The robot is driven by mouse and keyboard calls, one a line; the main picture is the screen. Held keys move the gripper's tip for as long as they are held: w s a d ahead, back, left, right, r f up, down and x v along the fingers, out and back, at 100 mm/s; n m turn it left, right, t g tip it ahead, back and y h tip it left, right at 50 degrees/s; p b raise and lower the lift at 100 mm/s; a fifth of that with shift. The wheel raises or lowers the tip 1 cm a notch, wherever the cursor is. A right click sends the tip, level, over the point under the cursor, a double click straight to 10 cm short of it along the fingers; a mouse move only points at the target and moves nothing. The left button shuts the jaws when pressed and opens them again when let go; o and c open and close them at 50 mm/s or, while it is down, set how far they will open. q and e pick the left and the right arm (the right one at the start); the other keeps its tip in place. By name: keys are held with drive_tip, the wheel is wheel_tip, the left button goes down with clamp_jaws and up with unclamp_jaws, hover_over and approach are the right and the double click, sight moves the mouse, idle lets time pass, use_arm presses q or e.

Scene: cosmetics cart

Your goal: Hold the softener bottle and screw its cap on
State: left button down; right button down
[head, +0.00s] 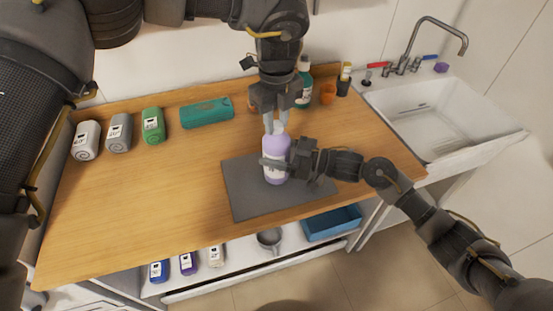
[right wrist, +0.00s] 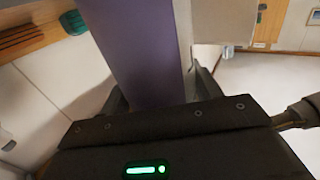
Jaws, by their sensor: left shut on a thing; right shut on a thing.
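The lavender softener bottle (head: 275,142) stands upright over the dark grey mat (head: 243,202). It fills the upper middle of the right wrist view (right wrist: 137,50), with a pale label edge beside the purple. My right gripper (head: 277,163) comes in from the right and is shut around the bottle's body. My left gripper (head: 275,124) points down from above and is shut at the bottle's top. The cap is small and mostly hidden between the left fingers; I cannot tell how it sits on the neck.
A teal case (head: 207,112) and several small bottles, one green (head: 153,126), stand along the counter's back. A teal bottle (head: 304,85) and an orange cup (head: 328,93) stand behind my left gripper. The sink (head: 425,118) is at right.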

use_arm(q)
drive_tip(key=m, duration=0.6)
drive_tip(key=shift+m, duration=0.3)
drive_tip(key=c, duration=1.1)
unclamp_jaws()
drive_tip(key=shift+o, duration=0.2)
wheel_tip(320, 180, up, 12)
use_arm(e)
drive_tip(key=shift+c, duration=1.3)
unclamp_jaws()
